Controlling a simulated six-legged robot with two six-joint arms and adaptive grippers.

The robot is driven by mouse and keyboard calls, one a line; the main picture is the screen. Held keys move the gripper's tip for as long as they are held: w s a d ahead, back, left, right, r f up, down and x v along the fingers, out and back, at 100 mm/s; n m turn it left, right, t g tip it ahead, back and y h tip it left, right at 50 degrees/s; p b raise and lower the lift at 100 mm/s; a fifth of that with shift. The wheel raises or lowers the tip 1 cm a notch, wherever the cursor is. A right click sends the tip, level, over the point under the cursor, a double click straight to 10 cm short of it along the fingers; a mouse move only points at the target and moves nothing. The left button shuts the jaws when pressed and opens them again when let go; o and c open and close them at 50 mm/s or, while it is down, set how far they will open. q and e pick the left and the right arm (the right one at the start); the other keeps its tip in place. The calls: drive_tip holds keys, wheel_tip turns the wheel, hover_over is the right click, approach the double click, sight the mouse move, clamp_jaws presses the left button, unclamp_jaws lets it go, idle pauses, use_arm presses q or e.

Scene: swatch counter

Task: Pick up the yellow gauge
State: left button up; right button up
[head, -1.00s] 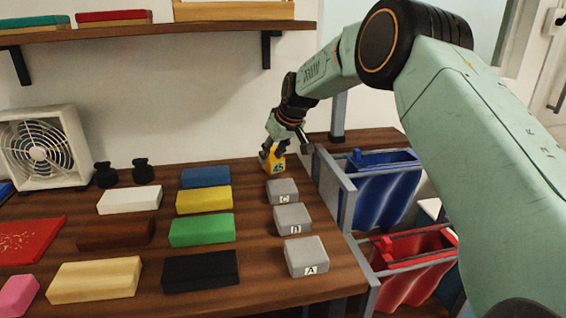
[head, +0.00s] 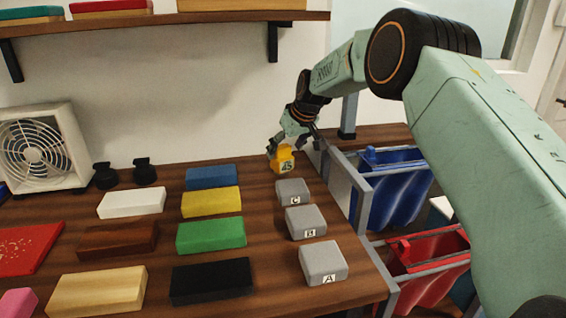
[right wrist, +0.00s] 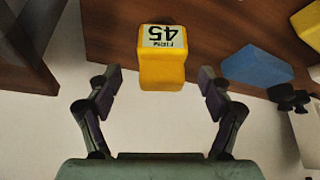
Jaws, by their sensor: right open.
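The yellow gauge (head: 283,160), a small block with a label reading 45, stands at the back right of the wooden counter, behind the grey block C. It also shows in the right wrist view (right wrist: 162,62), upside down there. My right gripper (head: 291,146) is just above and behind the gauge in the head view. In the right wrist view its two fingers (right wrist: 157,88) are spread wide, with the gauge centred between and slightly beyond the tips. I see clear gaps on both sides, so nothing is held. My left gripper is not in view.
Grey blocks C (head: 293,191), B (head: 305,222) and A (head: 323,263) line the counter's right side. Coloured blocks, including a blue one (head: 211,177), lie left of them. Blue (head: 394,188) and red (head: 432,267) bins hang beyond the right edge. A white fan (head: 45,148) stands far left.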

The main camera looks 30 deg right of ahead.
sight(281, 154)
drive_tip(key=shift+w+a+f, duration=0.2)
drive_tip(key=shift+w+f, duration=0.7)
drive_tip(key=shift+w+f+b, duration=0.25)
drive_tip(key=shift+f+b, duration=0.25)
drive_tip(key=shift+f, duration=0.1)
drive_tip(key=shift+x, duration=1.2)
drive_tip(key=shift+s+r, duration=0.2)
drive_tip(key=shift+r, duration=0.25)
drive_tip(key=shift+c, duration=1)
drive_tip(key=shift+w+f, duration=0.3)
drive_tip(key=shift+w, duration=0.05)
drive_tip(key=c, duration=0.4)
drive_tip(key=shift+s+r, duration=0.25)
drive_tip(key=c, duration=0.5)
drive_tip(key=shift+w+f, duration=0.15)
drive_tip(key=shift+w, duration=0.05)
drive_tip(key=shift+c, duration=1.4)
